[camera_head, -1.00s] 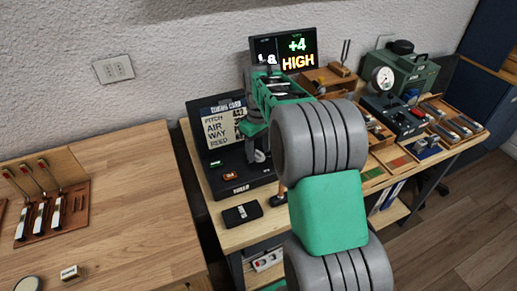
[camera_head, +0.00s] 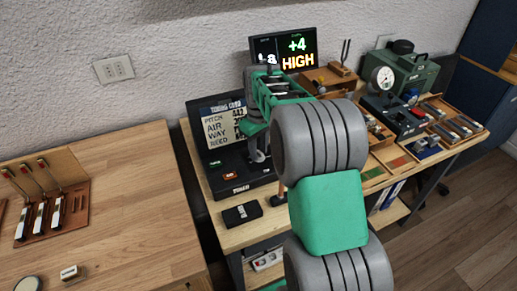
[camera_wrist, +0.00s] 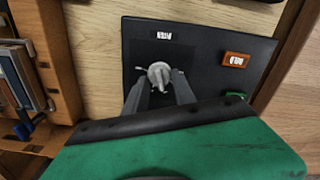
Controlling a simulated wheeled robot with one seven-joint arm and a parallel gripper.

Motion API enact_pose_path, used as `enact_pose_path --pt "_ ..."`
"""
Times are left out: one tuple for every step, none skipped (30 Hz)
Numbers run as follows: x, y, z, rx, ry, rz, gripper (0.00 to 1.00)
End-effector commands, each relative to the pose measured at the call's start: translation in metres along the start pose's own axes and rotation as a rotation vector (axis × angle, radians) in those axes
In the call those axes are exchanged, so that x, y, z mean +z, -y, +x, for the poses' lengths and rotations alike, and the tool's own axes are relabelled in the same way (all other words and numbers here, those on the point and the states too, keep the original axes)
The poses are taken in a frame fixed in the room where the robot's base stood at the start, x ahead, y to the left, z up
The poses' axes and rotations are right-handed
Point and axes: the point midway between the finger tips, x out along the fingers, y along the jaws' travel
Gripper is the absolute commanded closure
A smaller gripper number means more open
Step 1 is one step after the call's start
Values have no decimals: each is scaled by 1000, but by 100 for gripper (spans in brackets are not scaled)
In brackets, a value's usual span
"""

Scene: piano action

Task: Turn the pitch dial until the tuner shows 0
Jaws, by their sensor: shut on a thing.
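The tuner screen (camera_head: 284,50) at the back of the bench reads +4 and HIGH. The pitch dial (camera_wrist: 158,75) is a light grey knob on a black panel (camera_wrist: 205,62), seen in the wrist view. My gripper (camera_wrist: 160,84) is shut on the dial, with one finger on each side of it.
An orange button (camera_wrist: 236,59) and a green button (camera_wrist: 235,96) sit on the panel close to my gripper. A sign card (camera_head: 219,125) stands behind the unit. A small black box (camera_head: 242,214) lies in front. Wooden trays and a green gauge case (camera_head: 408,76) stand to the right.

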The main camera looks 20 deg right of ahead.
Motion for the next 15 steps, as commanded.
enact_pose_path --pt "0 0 0 -1 1 6 100" --pt "0 0 0 -1 1 12 100" --pt "0 0 0 -1 1 24 100" --pt "0 0 0 -1 1 34 100" --pt "0 0 0 -1 1 45 100" --pt "0 0 -1 -1 1 64 100" --pt "0 0 -1 -1 1 79 100" --pt "0 0 -1 -1 1 97 100" --pt "0 0 -1 -1 0 121 100" --pt "0 0 -1 -1 0 141 100" --pt "0 0 -1 -1 0 163 100" --pt "0 0 -1 -1 0 193 100" --pt "0 0 -1 -1 0 216 100" --pt "0 0 -1 0 0 240 100" --pt "0 0 -1 0 0 273 100"
